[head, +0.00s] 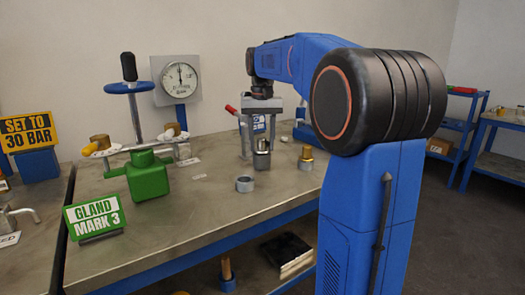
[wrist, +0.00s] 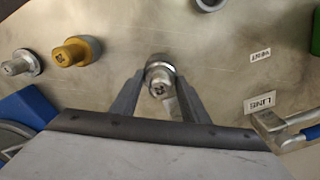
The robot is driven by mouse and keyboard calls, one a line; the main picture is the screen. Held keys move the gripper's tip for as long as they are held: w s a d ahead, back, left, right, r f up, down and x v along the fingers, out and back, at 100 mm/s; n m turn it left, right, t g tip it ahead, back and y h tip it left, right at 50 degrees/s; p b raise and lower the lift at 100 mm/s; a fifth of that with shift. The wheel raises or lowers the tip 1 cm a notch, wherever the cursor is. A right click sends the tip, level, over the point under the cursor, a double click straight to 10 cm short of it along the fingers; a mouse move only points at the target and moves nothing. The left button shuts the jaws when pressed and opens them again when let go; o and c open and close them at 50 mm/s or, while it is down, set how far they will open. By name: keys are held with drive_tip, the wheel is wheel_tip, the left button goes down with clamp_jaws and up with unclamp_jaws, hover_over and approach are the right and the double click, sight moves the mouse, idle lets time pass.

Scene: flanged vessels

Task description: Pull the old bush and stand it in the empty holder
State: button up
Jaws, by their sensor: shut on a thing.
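My gripper (head: 262,143) points down over the bench, its fingers shut on a grey metal bush (head: 262,160). In the wrist view my gripper (wrist: 160,95) has its two fingers on either side of the bush (wrist: 160,88), which has a dark mark on its end and a grey ring around its far side. I cannot tell whether the bush is clear of what is below it. An empty grey ring holder (head: 245,184) sits on the bench nearer the front edge; it shows at the top of the wrist view (wrist: 210,4).
A brass bush (head: 306,160) stands to the right, also in the wrist view (wrist: 78,51). A green valve body (head: 147,176) with a blue handwheel stands left, with a gauge (head: 181,78) behind. A GLAND MARK 3 sign (head: 94,214) is front left. The bench front middle is bare.

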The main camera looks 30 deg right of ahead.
sight(262, 138)
drive_tip(key=shift+r, duration=1.6)
drive_tip(key=shift+r, duration=0.15)
drive_tip(key=shift+r, duration=1.9)
